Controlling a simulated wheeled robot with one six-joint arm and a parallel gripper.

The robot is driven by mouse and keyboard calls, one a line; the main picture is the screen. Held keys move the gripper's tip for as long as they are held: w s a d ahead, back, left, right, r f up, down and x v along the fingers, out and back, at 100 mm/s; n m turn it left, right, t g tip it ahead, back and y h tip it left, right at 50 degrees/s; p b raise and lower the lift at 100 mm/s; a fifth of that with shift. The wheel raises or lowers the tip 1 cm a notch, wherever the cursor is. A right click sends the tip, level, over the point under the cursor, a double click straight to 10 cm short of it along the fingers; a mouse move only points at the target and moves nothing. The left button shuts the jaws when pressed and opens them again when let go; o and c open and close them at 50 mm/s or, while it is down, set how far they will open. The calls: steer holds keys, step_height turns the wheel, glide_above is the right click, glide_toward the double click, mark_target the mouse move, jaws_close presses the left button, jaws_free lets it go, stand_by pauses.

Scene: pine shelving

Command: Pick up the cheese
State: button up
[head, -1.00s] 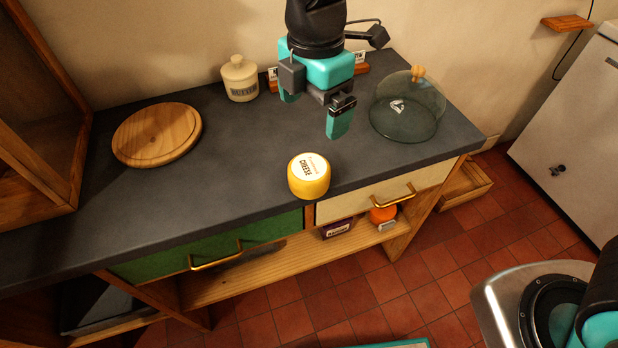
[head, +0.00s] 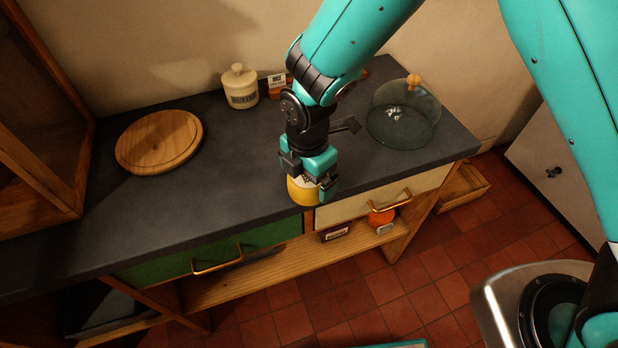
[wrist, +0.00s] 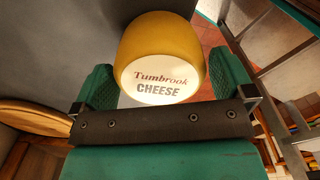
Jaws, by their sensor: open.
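The cheese (head: 302,192) is a yellow round with a white label on top, near the front edge of the dark counter. In the wrist view the cheese (wrist: 163,45) shows its label, "Tumbrook CHEESE", between the two teal fingers. My gripper (head: 318,186) is open and right over the cheese, with its fingers on either side and covering part of it in the head view.
A round wooden board (head: 158,143) lies on the left of the counter (head: 228,185). A butter jar (head: 240,87) stands at the back, and a glass dome (head: 403,118) stands at the right. A green drawer (head: 175,262) and a cream drawer (head: 350,208) are below.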

steer(key=shift+f, duration=1.35)
steer(key=c, duration=1)
